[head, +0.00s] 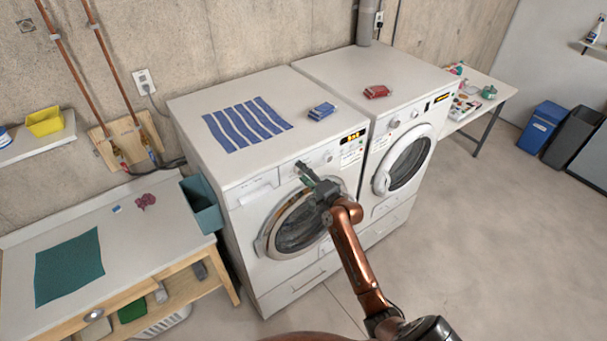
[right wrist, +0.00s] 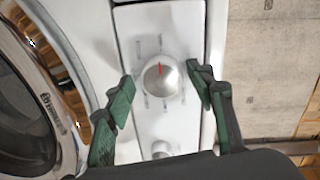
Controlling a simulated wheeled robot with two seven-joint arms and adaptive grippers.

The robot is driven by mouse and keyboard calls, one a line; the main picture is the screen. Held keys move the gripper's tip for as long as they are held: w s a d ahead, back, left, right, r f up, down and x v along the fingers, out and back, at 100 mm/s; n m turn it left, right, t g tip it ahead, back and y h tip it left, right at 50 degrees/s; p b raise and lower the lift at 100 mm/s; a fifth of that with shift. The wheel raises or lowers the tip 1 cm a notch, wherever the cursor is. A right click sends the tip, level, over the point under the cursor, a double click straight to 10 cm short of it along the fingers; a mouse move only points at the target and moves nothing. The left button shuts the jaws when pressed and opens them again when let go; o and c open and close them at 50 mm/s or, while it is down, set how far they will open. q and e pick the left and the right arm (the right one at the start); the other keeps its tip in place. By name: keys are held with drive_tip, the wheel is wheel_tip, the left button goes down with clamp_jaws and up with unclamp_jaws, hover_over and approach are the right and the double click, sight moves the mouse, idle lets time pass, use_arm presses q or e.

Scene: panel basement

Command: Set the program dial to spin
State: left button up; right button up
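The left white front-loading machine (head: 250,195) has a control strip above its round door. The program dial (right wrist: 160,78) is a round silver knob with a red pointer line toward the top of the right wrist view. Marks around it are too small to read. My right gripper (head: 305,172) is at this strip in the head view and covers the dial there. In the right wrist view its two green-padded fingers (right wrist: 162,92) are apart, one on each side of the dial, with visible gaps. My left gripper does not show.
A smaller knob (right wrist: 161,149) sits farther along the strip. The round door (right wrist: 35,100) lies beside the left finger. A second white machine (head: 400,150) stands to the right. A teal bin (head: 203,205) hangs at the left side.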

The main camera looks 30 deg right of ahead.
drive_tip(key=shift+o, duration=0.3)
drive_tip(key=shift+d+r, duration=0.1)
drive_tip(key=s+r, duration=0.1)
drive_tip(key=s, duration=1.1)
drive_tip(key=shift+d, duration=0.45)
